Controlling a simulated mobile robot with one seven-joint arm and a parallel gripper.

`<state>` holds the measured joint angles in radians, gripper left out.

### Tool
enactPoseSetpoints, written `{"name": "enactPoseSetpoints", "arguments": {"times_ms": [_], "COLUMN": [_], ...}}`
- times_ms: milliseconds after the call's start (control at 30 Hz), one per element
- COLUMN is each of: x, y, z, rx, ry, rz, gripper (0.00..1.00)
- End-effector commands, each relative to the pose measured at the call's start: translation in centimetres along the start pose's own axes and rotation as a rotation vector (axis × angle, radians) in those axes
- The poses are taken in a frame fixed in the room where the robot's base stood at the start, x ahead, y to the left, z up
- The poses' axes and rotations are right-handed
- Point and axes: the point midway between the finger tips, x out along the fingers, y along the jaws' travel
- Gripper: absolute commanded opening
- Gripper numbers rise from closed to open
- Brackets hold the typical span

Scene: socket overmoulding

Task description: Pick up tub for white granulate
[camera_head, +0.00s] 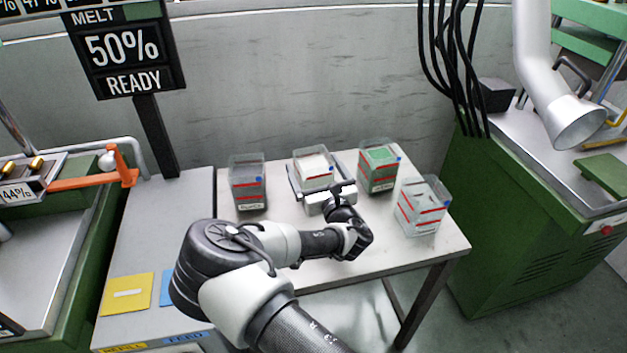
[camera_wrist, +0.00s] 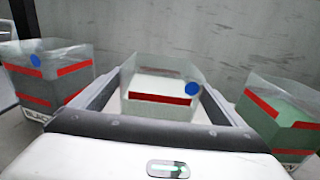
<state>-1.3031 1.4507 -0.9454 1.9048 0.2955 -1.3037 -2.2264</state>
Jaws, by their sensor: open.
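The tub of white granulate (camera_head: 314,170) is a clear square tub with red bands and a blue dot, at the back middle of the table. It also shows in the middle of the wrist view (camera_wrist: 160,97), upright and filled with white. My gripper (camera_head: 316,183) is open, its two long grey fingers reaching along the left and right sides of the tub. In the wrist view, my gripper (camera_wrist: 162,84) has the tub between its fingers. Whether either finger touches the tub I cannot tell. The lower front of the tub is hidden by the gripper body.
A dark-filled tub (camera_head: 247,184) stands to the left and a green-filled tub (camera_head: 378,166) close on the right. Another clear, pale tub (camera_head: 422,207) stands at the table's right. A concrete wall (camera_head: 330,80) rises behind. Black cables (camera_head: 455,60) hang at the right.

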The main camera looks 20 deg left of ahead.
Motion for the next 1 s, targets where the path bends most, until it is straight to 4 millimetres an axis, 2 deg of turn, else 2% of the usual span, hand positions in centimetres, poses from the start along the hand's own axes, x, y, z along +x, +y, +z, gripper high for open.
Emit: {"name": "enactPoseSetpoints", "arguments": {"times_ms": [100, 233, 533, 567, 900, 1000], "x": [2.0, 3.6, 4.2, 4.2, 4.2, 4.2], "y": [0.1, 0.1, 0.1, 0.1, 0.1, 0.1], "z": [0.2, 0.2, 0.3, 0.3, 0.3, 0.5], "rx": [0.0, 0.001, 0.0, 0.0, 0.0, 0.0], "ry": [-0.003, -0.002, 0.0, 0.0, 0.0, -0.004], "rz": [0.002, 0.001, 0.0, 0.0, 0.001, 0.001], "gripper": [0.94, 0.94, 0.94, 0.9, 0.33, 0.33]}}
